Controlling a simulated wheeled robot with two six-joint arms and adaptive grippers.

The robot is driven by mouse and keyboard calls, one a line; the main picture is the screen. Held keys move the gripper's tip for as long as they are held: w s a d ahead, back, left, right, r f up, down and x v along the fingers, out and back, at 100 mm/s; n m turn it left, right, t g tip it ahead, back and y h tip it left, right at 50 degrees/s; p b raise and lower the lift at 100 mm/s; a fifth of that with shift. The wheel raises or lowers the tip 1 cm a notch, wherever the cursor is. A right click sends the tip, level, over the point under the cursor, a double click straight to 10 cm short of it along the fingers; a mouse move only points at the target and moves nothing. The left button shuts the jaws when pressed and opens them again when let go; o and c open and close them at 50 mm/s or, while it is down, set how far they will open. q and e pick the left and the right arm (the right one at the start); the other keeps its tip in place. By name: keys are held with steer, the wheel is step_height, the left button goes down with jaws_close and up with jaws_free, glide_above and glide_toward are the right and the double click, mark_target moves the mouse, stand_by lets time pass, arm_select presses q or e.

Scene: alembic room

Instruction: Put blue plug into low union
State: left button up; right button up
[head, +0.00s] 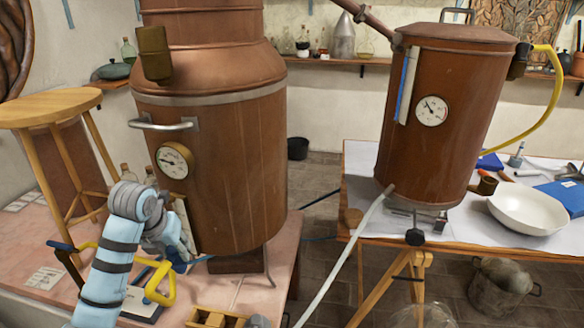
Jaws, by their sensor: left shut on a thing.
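My left gripper (180,254) is low in front of the large copper still (238,150), at the left of the head view. It is shut on a small blue piece, seemingly the blue plug (180,267), mostly hidden by the fingers. A thin blue hose (318,238) shows between the tables, and a blue line runs beside the gripper. The copper condenser (440,125) stands on the right table, well away from the gripper. I cannot make out the low union for sure. My right gripper is not in view.
A wooden stool (50,107) stands at the left. A yellow hose (550,105) joins the condenser's upper right side. A pale tube (345,255) slants down from its base. A white bowl (528,211) sits on the right table (352,185). A floor gap separates the tables.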

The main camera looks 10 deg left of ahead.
arm_select(q)
step_height(320, 180, down, 20)
steer(key=m+h+b, duration=0.1)
steer(key=m+b, duration=0.3)
steer(key=b, duration=0.7)
steer(key=shift+w+d+h, duration=0.15)
steer(key=shift+w+h, duration=0.25)
steer(key=shift+f+b, duration=1.05)
steer(key=shift+f, duration=0.7)
stand_by(1.3)
steer(key=shift+f, duration=0.65)
stand_by(1.9)
